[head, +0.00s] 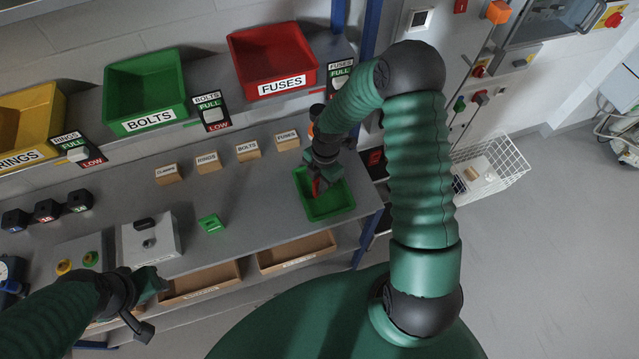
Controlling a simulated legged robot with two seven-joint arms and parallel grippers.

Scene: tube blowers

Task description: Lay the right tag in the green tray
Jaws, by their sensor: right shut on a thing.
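The green tray (340,208) lies on the grey bench near its right end. My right gripper (317,178) reaches down over the tray's left half. It is shut on a small red tag (316,188), which shows just below the fingers. I cannot tell whether the tag touches the tray floor. My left gripper (152,286) is at the lower left, in front of the bench and far from the tray. Its fingertips are too small and dark to read.
Labelled wooden blocks (208,162) stand in a row behind the tray. A small green block (211,223) lies left of it. Red (272,55), green (145,90) and yellow (30,125) bins line the shelf. A white box (150,242) stands on the bench's left half.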

